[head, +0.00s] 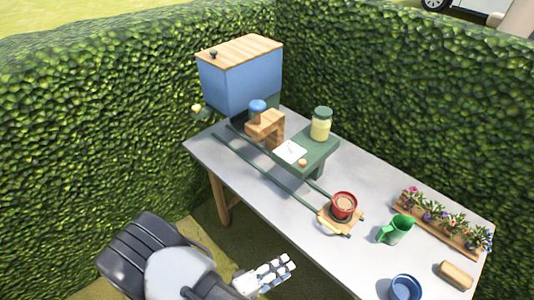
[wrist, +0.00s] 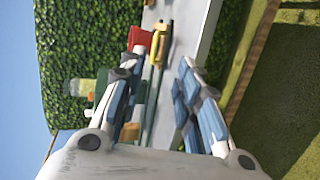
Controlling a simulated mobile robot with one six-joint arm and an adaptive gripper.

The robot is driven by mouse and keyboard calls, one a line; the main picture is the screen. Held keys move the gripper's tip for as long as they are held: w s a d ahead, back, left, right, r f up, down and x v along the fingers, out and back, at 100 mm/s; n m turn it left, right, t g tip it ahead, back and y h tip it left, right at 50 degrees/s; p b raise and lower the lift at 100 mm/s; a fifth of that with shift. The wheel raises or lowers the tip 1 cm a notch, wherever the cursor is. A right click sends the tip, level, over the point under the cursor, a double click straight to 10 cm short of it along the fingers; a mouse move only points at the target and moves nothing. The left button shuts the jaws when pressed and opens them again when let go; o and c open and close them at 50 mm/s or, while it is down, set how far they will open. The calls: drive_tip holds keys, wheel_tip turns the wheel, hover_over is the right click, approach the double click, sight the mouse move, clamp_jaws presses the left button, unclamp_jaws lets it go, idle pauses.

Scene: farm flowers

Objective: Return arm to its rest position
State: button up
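My gripper (head: 268,274) shows in the head view at the lower middle, in front of the table's near edge, at the end of my dark and grey arm. In the wrist view my gripper (wrist: 162,62) has its two fingers spread apart with nothing held between them. Past the fingers, the wrist view shows the grey table top and a red pot (wrist: 140,38), turned sideways. The gripper looks clear of the table items.
The grey table (head: 265,195) holds a blue box with a wooden lid (head: 240,75), a green stand with a jar (head: 321,124), a red pot (head: 344,205), a green jug (head: 396,230), a blue bowl (head: 405,288) and a flower planter (head: 440,232). Hedges (head: 100,110) stand behind.

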drive_tip(key=s+d+r+m+g+y+b, duration=0.1)
drive_tip(key=d+r+m+g+y, duration=0.2)
drive_tip(key=r, duration=0.6)
drive_tip(key=d+r+m+g+y+b, duration=0.1)
drive_tip(key=d+r+m+g, duration=0.2)
drive_tip(key=r+g, duration=0.4)
drive_tip(key=s+d+r+t+y+b, duration=0.1)
drive_tip(key=s+d+r+t+y, duration=0.1)
drive_tip(key=r, duration=0.5)
drive_tip(key=s+d+r+m+t+y+b, duration=0.1)
drive_tip(key=s+d+r+t+y, duration=0.1)
drive_tip(key=s+r+t+y, duration=0.2)
wheel_tip(320, 180, up, 3)
drive_tip(key=shift+s+y, duration=1.1)
drive_tip(key=shift+s, duration=0.15)
